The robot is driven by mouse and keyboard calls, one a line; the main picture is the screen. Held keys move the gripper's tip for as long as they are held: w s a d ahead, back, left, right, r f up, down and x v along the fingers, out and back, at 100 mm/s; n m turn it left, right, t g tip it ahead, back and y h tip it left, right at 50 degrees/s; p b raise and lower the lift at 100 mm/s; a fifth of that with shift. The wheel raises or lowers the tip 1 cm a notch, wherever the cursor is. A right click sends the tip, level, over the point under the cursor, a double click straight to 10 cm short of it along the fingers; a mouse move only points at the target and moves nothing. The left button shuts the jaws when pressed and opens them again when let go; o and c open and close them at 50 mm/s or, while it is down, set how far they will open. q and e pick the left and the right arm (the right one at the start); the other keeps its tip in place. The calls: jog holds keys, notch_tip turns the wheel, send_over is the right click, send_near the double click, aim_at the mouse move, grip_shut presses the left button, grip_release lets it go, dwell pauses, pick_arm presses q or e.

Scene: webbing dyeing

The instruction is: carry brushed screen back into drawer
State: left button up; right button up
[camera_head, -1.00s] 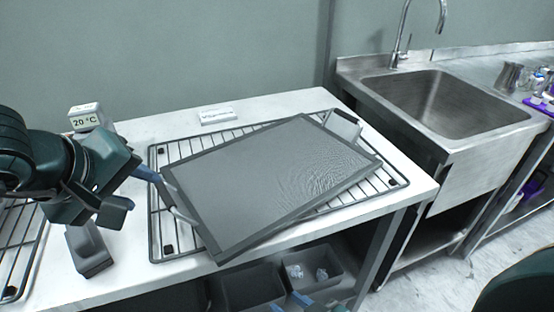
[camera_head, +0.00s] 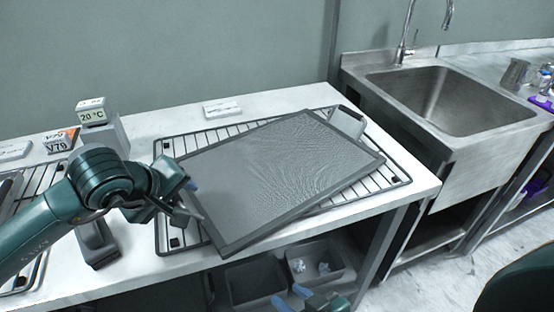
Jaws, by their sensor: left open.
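The screen (camera_head: 280,170) is a grey mesh panel in a dark frame. I cannot make out a drawer.
A 20 °C display (camera_head: 92,112) and a V79 sign (camera_head: 58,145) stand at the left. Grey bins (camera_head: 255,283) sit under the table, one holding crumpled bits. A steel sink (camera_head: 440,98) is at the right. A white label (camera_head: 222,109) lies behind the rack.

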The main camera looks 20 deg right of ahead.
pick_arm(q)
jog(key=shift+c, duration=0.4)
grip_shut()
dwell(0.9)
jog(key=shift+r, duration=0.2)
